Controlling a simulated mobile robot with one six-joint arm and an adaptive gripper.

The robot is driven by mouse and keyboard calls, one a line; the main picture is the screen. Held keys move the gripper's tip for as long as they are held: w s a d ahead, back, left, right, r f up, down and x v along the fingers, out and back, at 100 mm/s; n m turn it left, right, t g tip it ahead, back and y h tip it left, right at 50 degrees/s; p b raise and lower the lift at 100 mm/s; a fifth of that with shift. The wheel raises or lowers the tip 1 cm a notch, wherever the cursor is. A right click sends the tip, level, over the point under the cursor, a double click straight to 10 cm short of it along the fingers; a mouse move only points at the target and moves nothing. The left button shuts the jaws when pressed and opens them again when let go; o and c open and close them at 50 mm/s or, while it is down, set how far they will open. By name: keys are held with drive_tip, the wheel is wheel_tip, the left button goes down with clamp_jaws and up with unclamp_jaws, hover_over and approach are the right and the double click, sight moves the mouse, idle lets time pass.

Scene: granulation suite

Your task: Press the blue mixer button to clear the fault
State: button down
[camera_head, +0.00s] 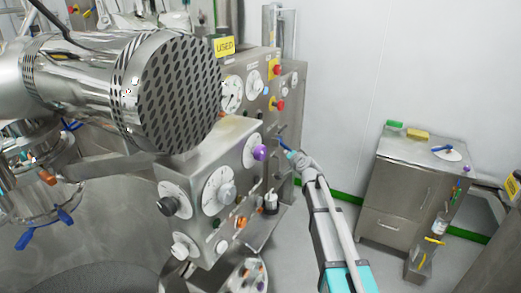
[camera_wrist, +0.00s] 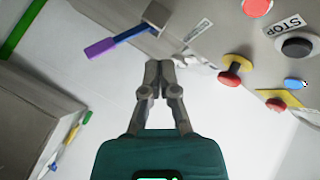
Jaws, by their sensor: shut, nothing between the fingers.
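A small blue button (camera_wrist: 293,83) shows at the right edge of the wrist view. It sits on the grey control panel, beside a black button with a STOP label. In the head view I cannot clearly pick the blue button out on the mixer's control panel (camera_head: 289,85). My gripper (camera_wrist: 159,66) is shut and empty, its fingertips together. In the head view my gripper (camera_head: 293,155) is low in front of the panel's right side, close to a blue handle (camera_head: 282,141). The fingers are apart from the blue button.
A blue lever with a purple end (camera_wrist: 103,48) juts out close to the fingers. Red knobs (camera_wrist: 235,68) on yellow plates stick out from the panel. A large perforated motor housing (camera_head: 180,85) fills the upper left. A steel cabinet (camera_head: 405,185) stands right; floor between is clear.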

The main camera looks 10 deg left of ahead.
drive_tip(key=shift+w+a+r, duration=0.15)
drive_tip(key=shift+w, duration=0.15)
drive_tip(key=shift+a, duration=0.1)
drive_tip(key=w+a, duration=0.3)
drive_tip(key=a, duration=0.5)
idle(0.6)
drive_tip(key=shift+w+a, duration=0.2)
drive_tip(key=shift+a, duration=0.65)
idle(2.4)
drive_tip(key=shift+d, duration=0.15)
drive_tip(key=shift+s+d, duration=0.3)
drive_tip(key=shift+d, duration=0.35)
drive_tip(key=shift+d, duration=0.15)
idle(0.4)
drive_tip(key=shift+s+d, duration=0.3)
drive_tip(key=shift+d, duration=0.45)
drive_tip(key=shift+s+d, duration=0.25)
drive_tip(key=shift+d, duration=0.45)
drive_tip(key=shift+s+d, duration=0.3)
drive_tip(key=shift+d, duration=0.45)
